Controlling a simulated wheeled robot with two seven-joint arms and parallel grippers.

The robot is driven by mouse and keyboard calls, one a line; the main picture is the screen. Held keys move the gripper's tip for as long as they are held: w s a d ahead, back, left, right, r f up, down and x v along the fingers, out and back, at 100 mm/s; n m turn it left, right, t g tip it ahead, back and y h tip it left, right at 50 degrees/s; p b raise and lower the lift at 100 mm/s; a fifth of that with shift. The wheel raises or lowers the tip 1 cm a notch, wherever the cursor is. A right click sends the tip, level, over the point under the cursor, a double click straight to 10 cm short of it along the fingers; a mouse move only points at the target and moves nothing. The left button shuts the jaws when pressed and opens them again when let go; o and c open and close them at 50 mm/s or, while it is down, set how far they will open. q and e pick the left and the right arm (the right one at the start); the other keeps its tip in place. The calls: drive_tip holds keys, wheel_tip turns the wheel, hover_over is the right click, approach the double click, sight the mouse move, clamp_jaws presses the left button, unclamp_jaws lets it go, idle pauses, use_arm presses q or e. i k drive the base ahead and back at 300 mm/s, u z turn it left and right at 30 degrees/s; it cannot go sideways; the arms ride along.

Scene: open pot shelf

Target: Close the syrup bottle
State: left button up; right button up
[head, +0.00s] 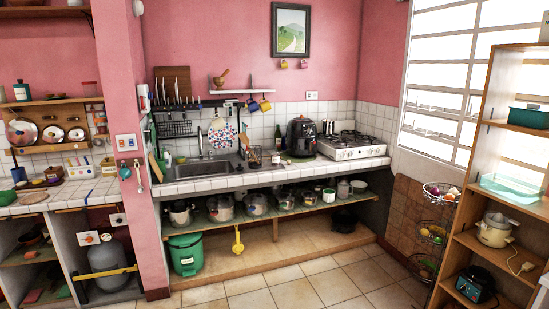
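I cannot make out for sure which item is the syrup bottle. A dark green bottle (278,135) stands upright on the tiled counter beside the black appliance. Neither of my grippers shows in the head view.
Several pots, such as one steel pot (221,208), line the low shelf. A green bin (186,254) stands below it on the left. A wooden rack (463,230) and wire baskets (432,234) are on the right. The tiled floor (300,292) in front is clear.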

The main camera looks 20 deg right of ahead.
sight(276, 153)
drive_tip(key=z, duration=0.85)
drive_tip(key=i, duration=0.9)
drive_tip(key=z, duration=0.8)
drive_tip(key=i, duration=1.15)
drive_tip(key=u, duration=0.95)
drive_tip(key=i, duration=2.95)
drive_tip(key=z, duration=0.35)
